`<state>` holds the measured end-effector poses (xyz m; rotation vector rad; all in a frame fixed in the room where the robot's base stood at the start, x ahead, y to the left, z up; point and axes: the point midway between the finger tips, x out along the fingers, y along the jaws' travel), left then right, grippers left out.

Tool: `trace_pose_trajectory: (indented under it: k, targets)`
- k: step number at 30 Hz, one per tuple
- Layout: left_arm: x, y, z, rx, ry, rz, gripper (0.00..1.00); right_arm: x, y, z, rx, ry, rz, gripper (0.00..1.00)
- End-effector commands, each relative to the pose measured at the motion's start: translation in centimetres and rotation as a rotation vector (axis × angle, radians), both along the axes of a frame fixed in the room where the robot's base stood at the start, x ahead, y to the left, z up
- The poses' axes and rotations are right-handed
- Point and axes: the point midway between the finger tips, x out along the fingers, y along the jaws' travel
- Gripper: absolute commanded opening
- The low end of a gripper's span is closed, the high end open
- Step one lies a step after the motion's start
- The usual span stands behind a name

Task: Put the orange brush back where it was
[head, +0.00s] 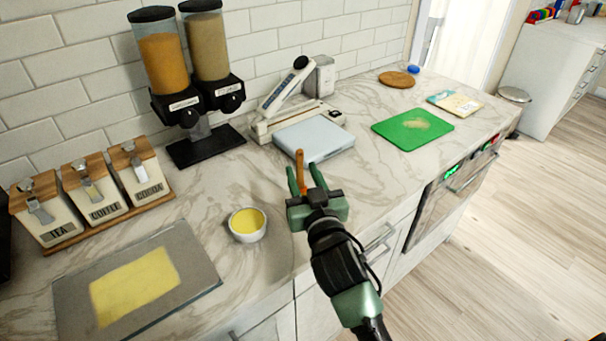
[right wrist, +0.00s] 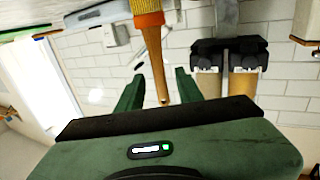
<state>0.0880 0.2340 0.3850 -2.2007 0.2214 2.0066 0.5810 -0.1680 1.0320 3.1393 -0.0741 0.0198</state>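The orange brush (head: 300,163) shows in the head view as a thin upright orange-brown handle between the fingers of my right gripper (head: 304,180). Its lower part is hidden behind that gripper. In the right wrist view, which is upside down, the brush (right wrist: 147,22) has an orange band and a tapering wooden handle pointing to my palm. The fingers of my right gripper (right wrist: 158,78) stand apart, with a visible gap on both sides of the handle. I see no firm contact. My left gripper is out of view.
A white bowl (head: 247,224) with yellow contents stands left of my gripper, with a grey board (head: 200,272) further left. A scale (head: 314,139), green board (head: 388,126) and dispensers (head: 185,110) stand behind. Bare marble counter lies between the bowl and dispensers.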

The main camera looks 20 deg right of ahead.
Motion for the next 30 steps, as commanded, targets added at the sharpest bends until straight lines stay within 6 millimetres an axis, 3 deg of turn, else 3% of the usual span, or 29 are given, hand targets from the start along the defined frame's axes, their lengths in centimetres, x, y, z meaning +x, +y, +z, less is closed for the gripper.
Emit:
trace_pose_trajectory:
  k: [5, 21, 30]
  targets:
    - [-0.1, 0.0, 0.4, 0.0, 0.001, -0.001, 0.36, 0.0, 0.0, 0.6, -0.001, -0.001, 0.0, 0.36]
    - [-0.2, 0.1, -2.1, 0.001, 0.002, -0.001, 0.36, -10.1, 0.5, -0.1, 0.001, 0.002, 0.0, 0.36]
    - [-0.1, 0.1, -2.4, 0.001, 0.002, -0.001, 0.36, -12.0, 0.6, 0.2, 0.0, 0.0, 0.0, 0.36]
